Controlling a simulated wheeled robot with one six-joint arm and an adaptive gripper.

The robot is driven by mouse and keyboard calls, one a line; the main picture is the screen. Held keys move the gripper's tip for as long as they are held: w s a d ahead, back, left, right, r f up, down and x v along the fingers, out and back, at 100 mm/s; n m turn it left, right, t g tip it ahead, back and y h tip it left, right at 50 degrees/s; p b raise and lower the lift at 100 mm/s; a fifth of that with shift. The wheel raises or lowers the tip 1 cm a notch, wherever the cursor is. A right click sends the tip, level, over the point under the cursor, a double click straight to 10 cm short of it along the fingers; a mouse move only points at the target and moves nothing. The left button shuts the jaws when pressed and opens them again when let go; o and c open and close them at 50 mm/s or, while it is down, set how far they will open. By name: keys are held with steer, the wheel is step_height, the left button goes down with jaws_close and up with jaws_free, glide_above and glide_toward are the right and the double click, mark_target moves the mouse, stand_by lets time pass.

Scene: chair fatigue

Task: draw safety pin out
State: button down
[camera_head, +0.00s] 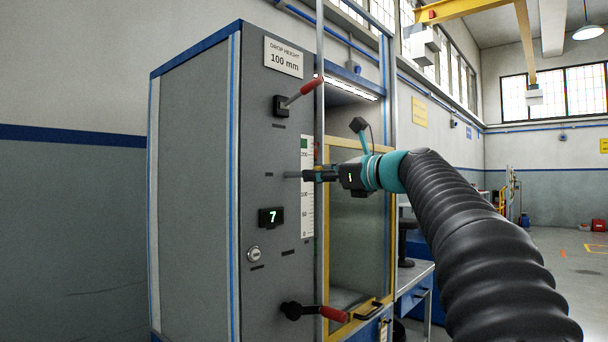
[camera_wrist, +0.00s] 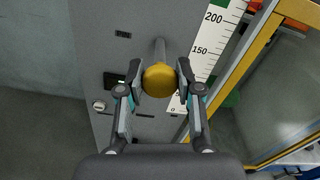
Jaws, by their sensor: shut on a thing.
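The safety pin shows in the wrist view as a round yellow knob (camera_wrist: 159,77) on a grey shaft that runs to the dark grey panel. In the head view its grey shaft (camera_head: 292,175) shows between the panel and my fingertips, and the knob is hidden by the fingers. My gripper (camera_head: 310,175) is shut on the knob, with one finger on each side of it in the wrist view. How deep the shaft sits in the panel cannot be told.
The machine's panel (camera_head: 262,215) holds a red-handled lever (camera_head: 305,88) above and another red-handled lever (camera_head: 328,313) below. A white scale (camera_head: 307,205) and a yellow-framed door (camera_head: 355,240) stand to the right.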

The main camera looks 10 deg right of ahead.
steer(key=shift+s+d, duration=0.15)
steer(key=shift+s, duration=0.05)
steer(key=c, duration=0.7)
jaws_free()
steer(key=shift+s+d, duration=0.1)
steer(key=shift+d, duration=0.05)
steer(key=shift+c, duration=0.2)
steer(key=v, duration=1.2)
